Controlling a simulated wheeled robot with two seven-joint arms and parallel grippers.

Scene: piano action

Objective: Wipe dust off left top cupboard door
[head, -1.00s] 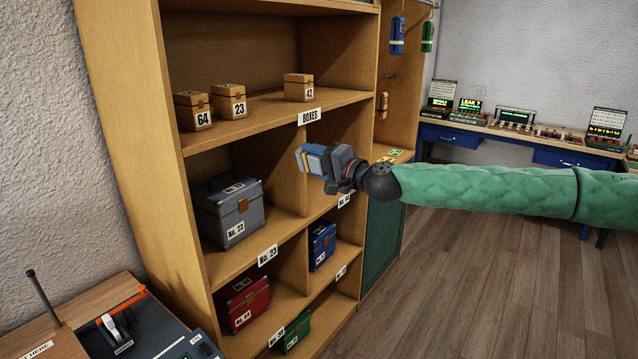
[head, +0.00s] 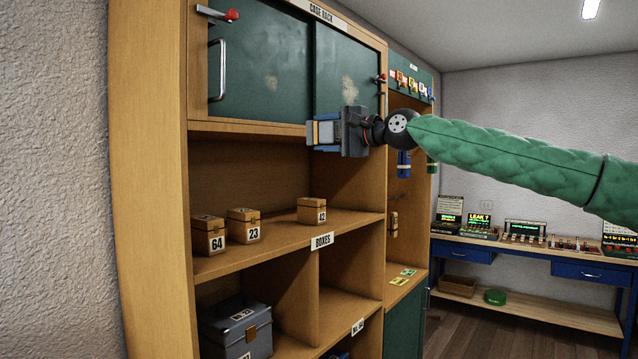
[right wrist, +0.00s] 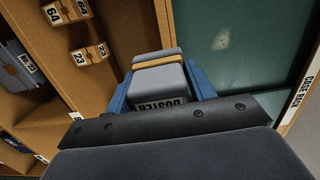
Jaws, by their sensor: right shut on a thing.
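The left top cupboard door (head: 255,65) is a dark green panel with a vertical metal handle (head: 217,70) at its left. A small pale dust patch (head: 271,82) shows on it. The right top door (head: 347,70) has a larger pale patch (head: 349,90). My right gripper (head: 322,132) is shut on a block marked DUSTER (right wrist: 158,83), grey with a yellow band. It is in front of the shelf unit, near the doors' lower edge; contact with the cupboard cannot be told. A green panel with a pale spot (right wrist: 222,41) fills the right wrist view's upper right. My left gripper is not in view.
Red-knobbed levers (head: 230,15) stick out at the cupboard's upper left and right side (head: 381,79). Numbered boxes (head: 245,226) stand on the open shelf below. A blue-framed workbench (head: 590,272) stands at the far right. Floor shows at lower right.

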